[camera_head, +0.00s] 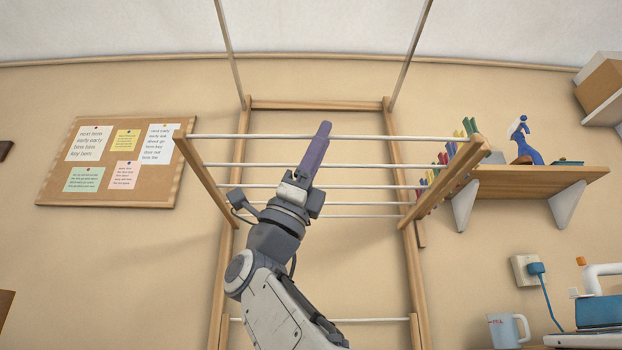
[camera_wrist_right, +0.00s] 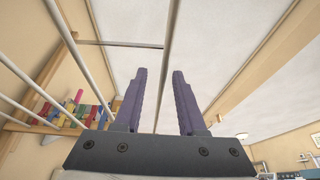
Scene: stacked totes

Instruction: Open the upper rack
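The wooden rack frame (camera_head: 315,104) stands against the wall. Its upper rack slopes outward from the frame, with a left wooden rail (camera_head: 205,175), a right wooden rail (camera_head: 450,180) and several white rods (camera_head: 370,165) across. My right gripper (camera_head: 322,132) reaches up among the rods near the middle, its purple fingers overlapping the outer rods. In the right wrist view, the two purple fingers (camera_wrist_right: 158,75) are apart, and a rod (camera_wrist_right: 172,35) runs through the gap between them in the picture. I cannot tell if they touch it. My left gripper is not in view.
A wall shelf (camera_head: 540,180) with a blue bottle (camera_head: 526,142) is to the right, close to the right rail. A mug (camera_head: 508,330) stands lower right. A pinboard (camera_head: 110,160) hangs left. Free wall shows between pinboard and rack.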

